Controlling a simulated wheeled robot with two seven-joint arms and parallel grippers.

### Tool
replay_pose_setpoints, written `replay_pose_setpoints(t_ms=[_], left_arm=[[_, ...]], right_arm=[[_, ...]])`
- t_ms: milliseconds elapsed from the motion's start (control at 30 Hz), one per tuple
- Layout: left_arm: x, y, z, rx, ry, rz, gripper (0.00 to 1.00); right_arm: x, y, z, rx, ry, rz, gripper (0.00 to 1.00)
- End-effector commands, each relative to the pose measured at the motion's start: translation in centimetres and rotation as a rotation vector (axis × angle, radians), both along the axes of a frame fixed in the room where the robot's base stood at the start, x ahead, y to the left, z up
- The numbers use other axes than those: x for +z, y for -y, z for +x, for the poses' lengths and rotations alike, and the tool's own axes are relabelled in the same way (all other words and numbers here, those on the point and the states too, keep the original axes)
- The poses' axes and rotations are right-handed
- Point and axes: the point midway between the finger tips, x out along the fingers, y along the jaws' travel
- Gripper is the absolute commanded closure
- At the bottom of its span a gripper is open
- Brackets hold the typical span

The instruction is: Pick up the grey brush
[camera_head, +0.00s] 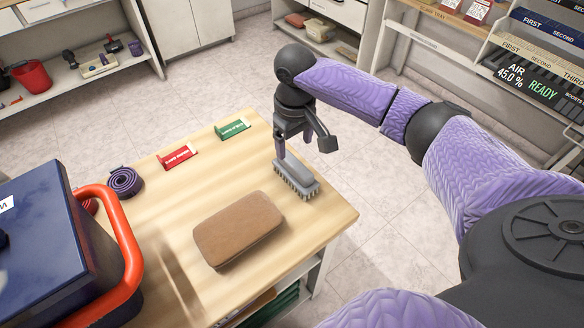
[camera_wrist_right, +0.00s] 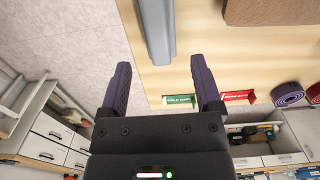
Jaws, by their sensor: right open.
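The grey brush (camera_head: 297,178) lies bristles down on the wooden table near its right edge. In the right wrist view the grey brush (camera_wrist_right: 156,28) shows as a long grey bar at the top, ahead of my fingertips. My right gripper (camera_head: 303,146) is open and empty, just above and behind the brush's far end in the head view. Its two purple-padded fingers show in the right wrist view (camera_wrist_right: 160,78), with the brush lying ahead of the gap between them. I cannot tell whether a finger touches the brush. My left gripper is not in view.
A brown sponge-like block (camera_head: 238,229) lies beside the brush. A blue case with a red handle (camera_head: 122,232) fills the left. The table (camera_head: 330,212) ends just right of the brush.

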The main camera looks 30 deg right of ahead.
Motion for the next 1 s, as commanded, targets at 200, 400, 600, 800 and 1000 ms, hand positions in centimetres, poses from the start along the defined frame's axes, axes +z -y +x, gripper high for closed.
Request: replay_pose_setpoints(t_ms=[200, 400, 600, 800, 1000], left_arm=[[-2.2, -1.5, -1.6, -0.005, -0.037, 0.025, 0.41], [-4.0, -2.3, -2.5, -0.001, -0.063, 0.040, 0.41], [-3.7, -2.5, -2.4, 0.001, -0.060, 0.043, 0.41], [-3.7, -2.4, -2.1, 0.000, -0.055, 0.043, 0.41], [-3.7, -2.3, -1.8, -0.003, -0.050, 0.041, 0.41]], right_arm=[[-4.3, 0.2, 0.0, 0.000, -0.003, 0.000, 0.18], [-7.7, 0.3, 0.0, 0.001, -0.002, -0.001, 0.18], [-7.4, 0.3, 0.0, 0.001, 0.001, -0.001, 0.22], [-7.4, 0.3, 0.0, 0.001, 0.001, -0.001, 0.64], [-7.4, 0.3, 0.0, 0.001, 0.001, -0.001, 1.00]])
